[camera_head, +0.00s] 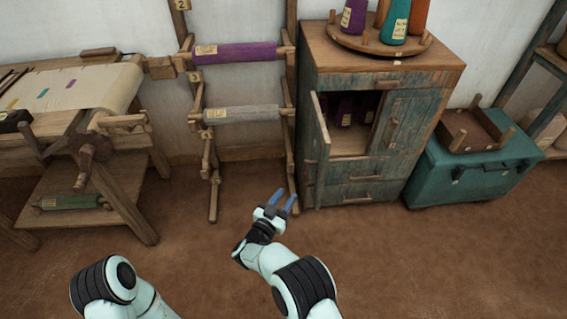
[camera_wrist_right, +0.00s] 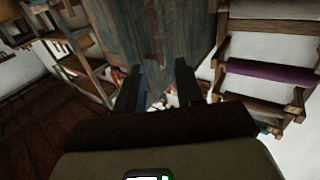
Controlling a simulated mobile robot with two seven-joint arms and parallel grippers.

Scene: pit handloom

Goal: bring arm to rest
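My right gripper (camera_head: 282,200) is above the brown floor in the middle of the head view, in front of the cabinet and the rack. Its two blue-tinted fingers stand apart with nothing between them. The same fingers show in the right wrist view (camera_wrist_right: 160,88), spread and empty. My left arm comes in at the lower left of the head view, and only its upper links show. The left gripper is outside both views.
A weathered cabinet (camera_head: 420,125) stands behind the gripper, its left door (camera_head: 320,135) open. A rack (camera_head: 197,110) holds a purple roll (camera_head: 235,52) and a grey roll (camera_head: 242,114). The loom (camera_head: 75,150) is at left, a teal chest (camera_head: 465,175) at right. The floor (camera_head: 215,260) is clear.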

